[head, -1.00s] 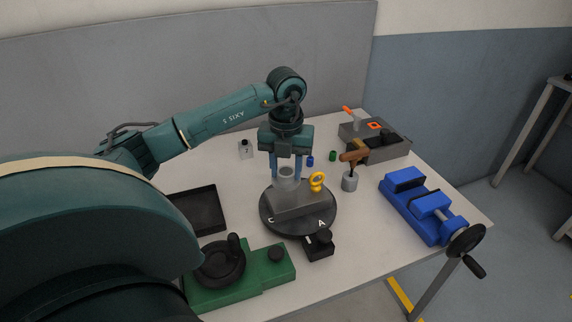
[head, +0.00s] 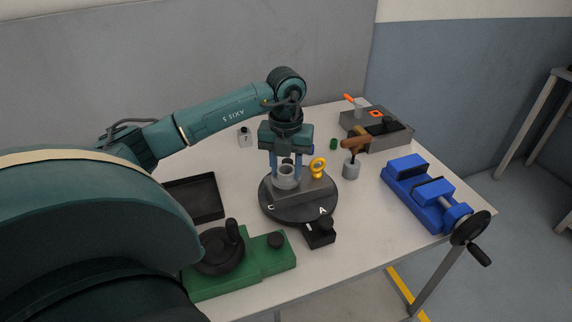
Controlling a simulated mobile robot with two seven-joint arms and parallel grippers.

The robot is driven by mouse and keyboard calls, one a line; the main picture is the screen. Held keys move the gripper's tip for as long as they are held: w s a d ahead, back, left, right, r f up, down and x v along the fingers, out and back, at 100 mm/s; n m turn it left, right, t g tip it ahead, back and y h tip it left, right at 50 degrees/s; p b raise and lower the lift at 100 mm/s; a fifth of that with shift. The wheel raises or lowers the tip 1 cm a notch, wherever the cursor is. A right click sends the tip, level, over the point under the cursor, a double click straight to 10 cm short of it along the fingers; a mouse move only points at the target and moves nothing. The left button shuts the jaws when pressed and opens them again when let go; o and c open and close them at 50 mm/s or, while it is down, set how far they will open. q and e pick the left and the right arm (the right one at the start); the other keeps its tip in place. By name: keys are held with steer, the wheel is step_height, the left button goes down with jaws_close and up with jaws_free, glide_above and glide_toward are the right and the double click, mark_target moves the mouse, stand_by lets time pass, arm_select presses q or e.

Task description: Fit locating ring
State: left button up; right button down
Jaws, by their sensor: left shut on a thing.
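My left gripper (head: 286,175) points straight down over a turntable (head: 300,213) and is shut on a small grey locating ring (head: 287,172). The ring is at the left part of a grey metal block (head: 305,189) on the black turntable. It seems to be at or very close to a wider grey collar on the block's top; I cannot tell whether it is seated. A yellow eyebolt (head: 318,167) stands on the block to the right of the gripper. My right gripper is not in view.
A blue vise (head: 425,193) is at right and a grey tool box (head: 385,140) behind. A black tray (head: 194,199) and a green handwheel unit (head: 240,265) are at left and front.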

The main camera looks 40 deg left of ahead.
arm_select(q)
steer(key=shift+f, duration=0.3)
steer(key=shift+f+b, duration=0.35)
steer(key=shift+b, duration=0.15)
stand_by(0.5)
steer(key=o, duration=1.2)
